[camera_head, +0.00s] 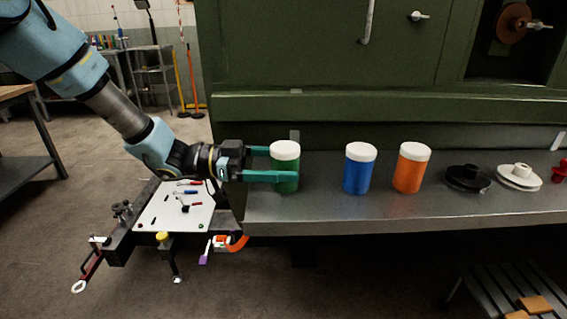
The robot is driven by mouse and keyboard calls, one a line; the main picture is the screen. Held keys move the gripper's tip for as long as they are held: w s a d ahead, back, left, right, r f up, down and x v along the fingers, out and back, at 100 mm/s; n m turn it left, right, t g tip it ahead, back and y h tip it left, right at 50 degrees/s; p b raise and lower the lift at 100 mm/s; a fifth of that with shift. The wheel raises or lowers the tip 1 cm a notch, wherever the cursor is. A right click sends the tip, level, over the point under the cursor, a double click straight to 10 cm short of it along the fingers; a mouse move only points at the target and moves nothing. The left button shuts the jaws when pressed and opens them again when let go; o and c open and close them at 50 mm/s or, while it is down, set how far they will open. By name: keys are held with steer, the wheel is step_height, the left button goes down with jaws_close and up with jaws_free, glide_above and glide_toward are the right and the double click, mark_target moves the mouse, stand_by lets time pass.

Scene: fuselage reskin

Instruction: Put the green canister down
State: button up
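The green canister (286,152) has a white lid and stands upright at the left end of the grey metal ledge (400,215). My gripper (282,164) reaches in from the left with its two teal fingers around the canister. One finger passes behind it near the lid and the other crosses its front. Whether the fingers touch the canister cannot be told from this view. The canister's base looks to be at the ledge surface, but a small gap cannot be ruled out.
A blue canister (359,168) and an orange canister (411,167) stand to the right on the ledge. Further right are a black disc (468,178) and a white disc (519,177). A green machine wall (320,70) rises behind. A tool tray (178,206) is below my arm.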

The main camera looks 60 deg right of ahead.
steer(key=shift+r, duration=0.15)
steer(key=b+v, duration=0.2)
steer(key=v, duration=1)
steer(key=shift+w, duration=0.1)
